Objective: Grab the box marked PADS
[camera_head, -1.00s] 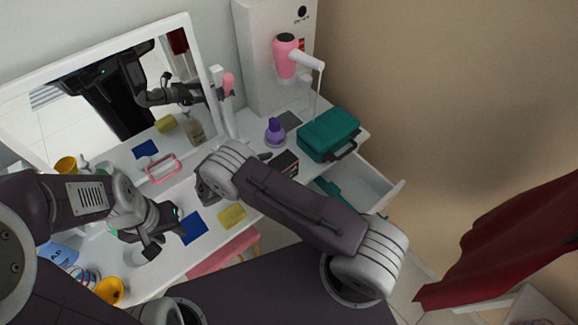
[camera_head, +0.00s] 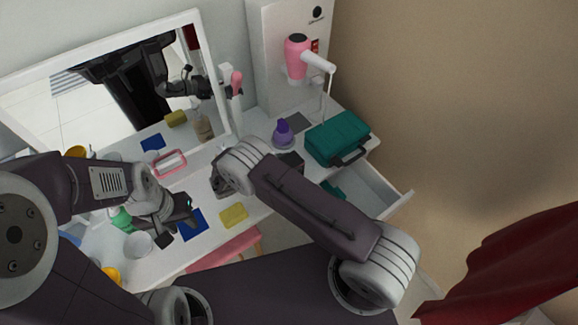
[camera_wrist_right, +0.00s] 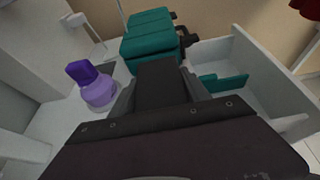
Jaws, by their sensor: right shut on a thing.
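A dark box (camera_head: 291,161) sits in front of the teal case, partly hidden by my right arm. In the right wrist view the dark box (camera_wrist_right: 160,82) lies between the fingers of my right gripper (camera_wrist_right: 160,95), which is shut on it. No PADS lettering can be read on it. In the head view the right gripper is mostly hidden behind its own arm. My left gripper (camera_head: 177,219) is at the left over the tabletop, beside a blue sheet, with its fingers apart and nothing seen between them.
A teal case (camera_head: 337,137) and a purple bottle (camera_head: 283,133) stand close to the dark box. An open drawer (camera_head: 372,190) juts out at the right. A yellow sponge (camera_head: 234,215), a blue sheet (camera_head: 193,224) and a white bowl (camera_head: 138,244) lie towards the left.

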